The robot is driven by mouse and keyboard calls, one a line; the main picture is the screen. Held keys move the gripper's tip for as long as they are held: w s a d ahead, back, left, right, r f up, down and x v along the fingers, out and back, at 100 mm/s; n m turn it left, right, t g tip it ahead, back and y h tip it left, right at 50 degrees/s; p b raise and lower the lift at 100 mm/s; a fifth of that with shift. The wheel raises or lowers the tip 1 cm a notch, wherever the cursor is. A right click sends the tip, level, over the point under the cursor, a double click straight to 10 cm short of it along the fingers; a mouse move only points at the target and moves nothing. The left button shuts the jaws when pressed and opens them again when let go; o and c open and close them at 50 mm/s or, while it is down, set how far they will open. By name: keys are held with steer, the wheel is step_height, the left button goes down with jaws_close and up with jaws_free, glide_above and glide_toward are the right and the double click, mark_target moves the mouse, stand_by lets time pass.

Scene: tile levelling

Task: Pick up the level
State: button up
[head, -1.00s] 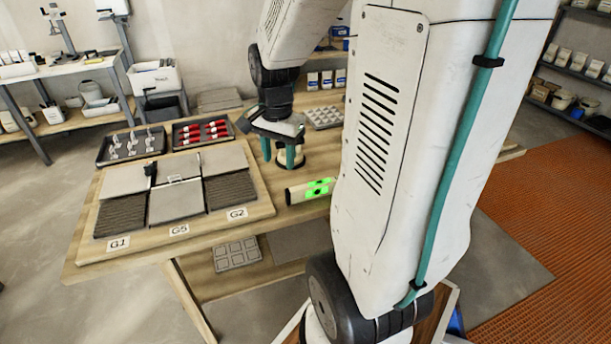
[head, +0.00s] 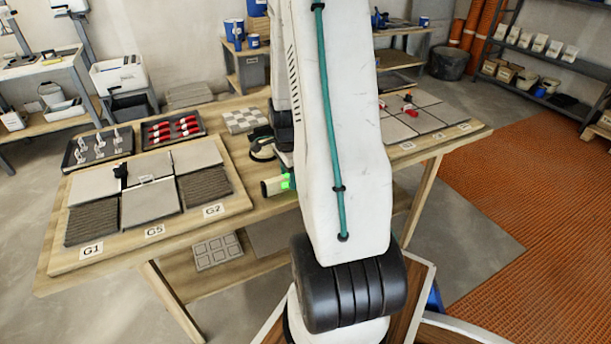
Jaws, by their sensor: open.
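The level (head: 272,187), a cream block with glowing green vials, lies on the wooden table near its front edge. Its right part is hidden behind my arm. My gripper (head: 286,158) shows only in part, a sliver of teal finger just above and behind the level in the picture. The rest of it is hidden by my arm. It is open, and I see nothing held in it. I cannot tell how far it is from the level.
A round dark-and-cream tool (head: 262,150) stands just behind the level. A tile board (head: 212,222) fills the left of the table, with two trays of clips (head: 98,160) and red pieces (head: 172,142) behind. More tiles (head: 440,112) lie at right.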

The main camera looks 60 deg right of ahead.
steer(key=shift+f, duration=0.5)
jaws_close()
steer(key=shift+r, duration=0.2)
